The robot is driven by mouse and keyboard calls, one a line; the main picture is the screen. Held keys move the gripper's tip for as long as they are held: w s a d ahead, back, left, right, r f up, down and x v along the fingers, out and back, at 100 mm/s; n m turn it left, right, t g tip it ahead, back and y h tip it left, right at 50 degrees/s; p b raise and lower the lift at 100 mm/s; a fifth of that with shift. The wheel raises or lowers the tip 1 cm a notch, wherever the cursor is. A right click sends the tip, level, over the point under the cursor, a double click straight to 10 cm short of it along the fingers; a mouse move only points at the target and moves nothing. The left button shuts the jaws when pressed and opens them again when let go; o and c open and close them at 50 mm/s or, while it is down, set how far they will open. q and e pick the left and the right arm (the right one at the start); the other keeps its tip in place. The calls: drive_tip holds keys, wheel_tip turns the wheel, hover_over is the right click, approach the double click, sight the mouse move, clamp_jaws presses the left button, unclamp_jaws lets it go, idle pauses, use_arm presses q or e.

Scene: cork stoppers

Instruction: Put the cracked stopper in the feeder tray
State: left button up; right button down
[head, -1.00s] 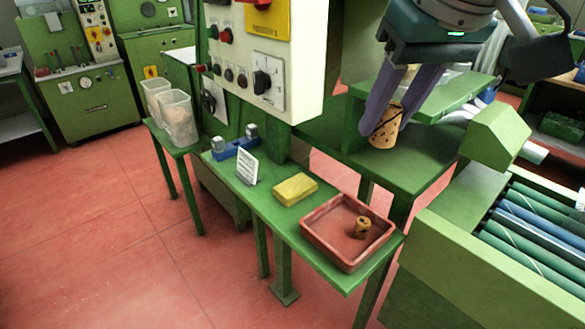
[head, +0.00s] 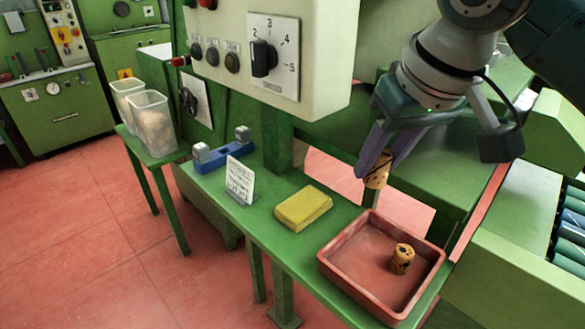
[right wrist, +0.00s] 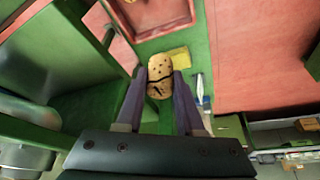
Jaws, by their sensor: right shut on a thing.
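My right gripper (head: 374,168) is shut on a cork stopper (head: 378,174), held in the air above and behind the red tray. In the right wrist view, a dark jagged crack runs across this stopper (right wrist: 160,76), between the fingertips (right wrist: 160,78). The red tray (head: 345,285) sits at the right end of the green bench. A second, smaller-looking stopper with dark marks (head: 401,258) stands upright inside it. Part of the tray (right wrist: 150,32) shows at the top of the right wrist view. My left gripper is not in view.
A yellow block (head: 303,208) lies left of the tray, with a white sign (head: 240,180) and a blue fixture (head: 222,154) beyond. The control panel (head: 270,60) overhangs the bench. Clear bins (head: 153,123) stand at the left. The tray has bare floor around its stopper.

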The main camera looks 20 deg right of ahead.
drive_tip(key=f+b, duration=0.1)
drive_tip(key=f, duration=0.3)
drive_tip(key=f+b, duration=0.1)
drive_tip(key=f, duration=0.7)
drive_tip(key=shift+s+f+b, duration=0.25)
drive_tip(key=shift+f+b, duration=0.05)
drive_tip(key=shift+b, duration=0.1)
drive_tip(key=shift+f+b, duration=0.7)
drive_tip(key=shift+f, duration=1.5)
